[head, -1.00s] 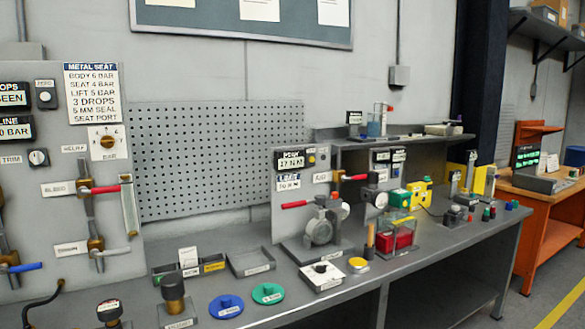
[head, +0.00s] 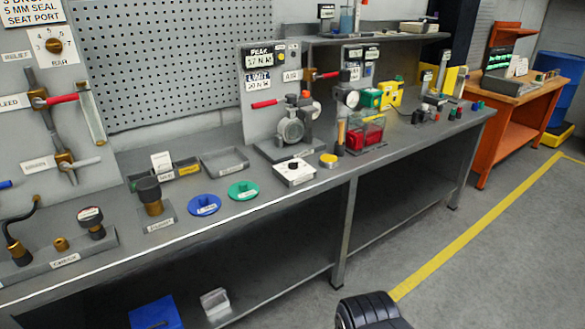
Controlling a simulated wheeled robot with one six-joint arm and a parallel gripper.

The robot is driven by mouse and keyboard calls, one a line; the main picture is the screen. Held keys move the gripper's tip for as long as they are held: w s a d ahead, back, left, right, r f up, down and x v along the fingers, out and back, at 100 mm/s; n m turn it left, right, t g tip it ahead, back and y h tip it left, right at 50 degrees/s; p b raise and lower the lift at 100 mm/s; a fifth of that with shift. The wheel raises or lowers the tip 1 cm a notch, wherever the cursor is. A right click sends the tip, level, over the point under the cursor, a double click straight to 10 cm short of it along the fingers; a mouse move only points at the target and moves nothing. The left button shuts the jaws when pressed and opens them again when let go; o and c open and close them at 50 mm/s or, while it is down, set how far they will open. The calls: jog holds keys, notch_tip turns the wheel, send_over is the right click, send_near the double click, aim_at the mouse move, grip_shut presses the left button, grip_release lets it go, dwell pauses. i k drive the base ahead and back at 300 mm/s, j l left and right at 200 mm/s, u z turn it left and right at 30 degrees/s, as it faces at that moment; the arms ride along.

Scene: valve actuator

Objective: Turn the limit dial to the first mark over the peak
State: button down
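A white box with a black knob (head: 294,170) lies on the bench in front of the actuator stand; it looks like the limit dial, but its marks and pointer are too small to read. Behind it, a grey panel carries a PEAK display (head: 259,58) that seems to read 17 N m. Below that is a LIMIT label (head: 258,79) whose number I cannot read surely. A round grey actuator (head: 291,130) with a red lever (head: 265,104) stands before the panel. My gripper is not recognisable in view.
A yellow-topped disc (head: 328,160) and a clear box with red contents (head: 366,133) stand right of the white box. Green (head: 243,190) and blue (head: 205,205) discs lie to its left. The floor in front of the bench (head: 480,260) is clear. A black ribbed part at the bottom edge may be mine.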

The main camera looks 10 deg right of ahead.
aim_at(294, 166)
jog(key=i+l, duration=0.15)
jog(key=i, duration=0.3)
jog(key=i+l, duration=0.15)
jog(key=i, duration=0.3)
jog(key=i+l, duration=0.15)
jog(key=i, duration=0.3)
jog(key=i+l+u, duration=0.1)
jog(key=i, duration=0.35)
